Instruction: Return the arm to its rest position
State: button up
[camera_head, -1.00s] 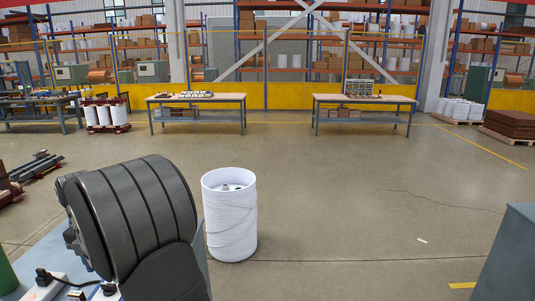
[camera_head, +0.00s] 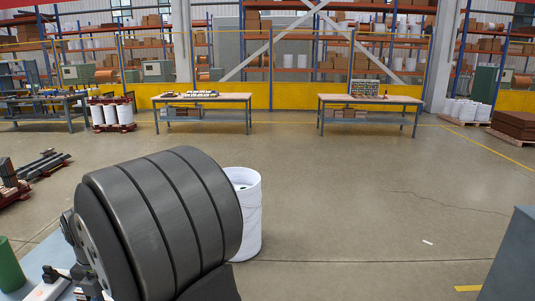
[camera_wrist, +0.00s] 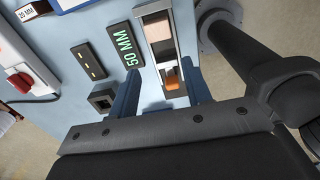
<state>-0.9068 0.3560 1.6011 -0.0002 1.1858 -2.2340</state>
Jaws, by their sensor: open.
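In the wrist view my gripper (camera_wrist: 160,72) shows as two blue fingers spread apart over a light blue bench top (camera_wrist: 62,128). Nothing is seen held between the fingers. Beyond them a metal-framed channel (camera_wrist: 181,35) holds a pale block (camera_wrist: 157,27) and an orange piece (camera_wrist: 171,82). My dark arm link (camera_head: 165,225) fills the lower left of the head view. The gripper is not visible there.
A white drum (camera_head: 250,220) stands on the floor, partly hidden by my arm. A green cylinder (camera_head: 10,265) is at far left, a grey cabinet (camera_head: 515,255) at right. Labels reading 50 MM (camera_wrist: 125,44) and 20 MM lie on the bench.

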jog(key=shift+f, duration=1.5)
